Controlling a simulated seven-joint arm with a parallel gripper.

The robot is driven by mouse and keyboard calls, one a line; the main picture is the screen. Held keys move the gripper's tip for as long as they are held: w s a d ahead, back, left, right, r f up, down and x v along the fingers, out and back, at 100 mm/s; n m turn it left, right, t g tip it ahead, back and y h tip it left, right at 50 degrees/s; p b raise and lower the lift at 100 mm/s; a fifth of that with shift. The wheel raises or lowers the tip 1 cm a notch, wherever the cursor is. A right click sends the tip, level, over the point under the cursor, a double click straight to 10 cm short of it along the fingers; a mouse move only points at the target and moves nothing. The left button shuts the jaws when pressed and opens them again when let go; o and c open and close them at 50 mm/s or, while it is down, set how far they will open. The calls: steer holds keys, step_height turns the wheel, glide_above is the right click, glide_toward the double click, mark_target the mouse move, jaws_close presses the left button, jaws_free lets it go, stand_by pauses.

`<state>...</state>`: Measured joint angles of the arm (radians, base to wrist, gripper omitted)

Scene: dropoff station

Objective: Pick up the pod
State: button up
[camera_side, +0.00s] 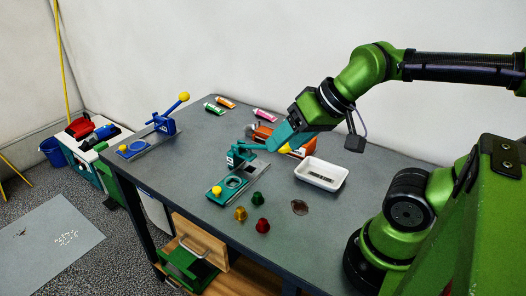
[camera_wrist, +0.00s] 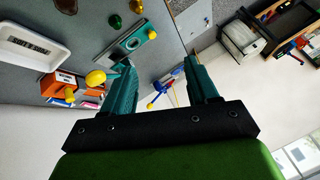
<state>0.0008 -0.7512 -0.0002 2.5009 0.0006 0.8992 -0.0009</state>
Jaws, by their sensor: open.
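Three small pods stand on the grey table in the side view: a green pod (camera_side: 258,198), a gold pod (camera_side: 240,214) and a red pod (camera_side: 262,225). The task does not say which one is meant. My gripper (camera_side: 284,138) is above the table, beyond the pods, close to the yellow lever knob of the teal press. Its teal fingers are apart and nothing is between them (camera_wrist: 160,65).
The teal press (camera_side: 232,183) stands just behind the pods, its lever reaching towards my gripper. A white tray (camera_side: 322,173) and a brown stain (camera_side: 300,207) lie to the right. An orange box (camera_side: 262,133), several tubes (camera_side: 265,115) and a blue press (camera_side: 163,124) are farther back.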

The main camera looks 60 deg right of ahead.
steer(key=m+g+h, duration=0.2)
steer(key=g, duration=0.5)
glide_above(264, 225)
step_height(264, 225, down, 8)
step_height(264, 225, down, 16)
steer(key=shift+f, duration=0.15)
steer(key=c, duration=0.9)
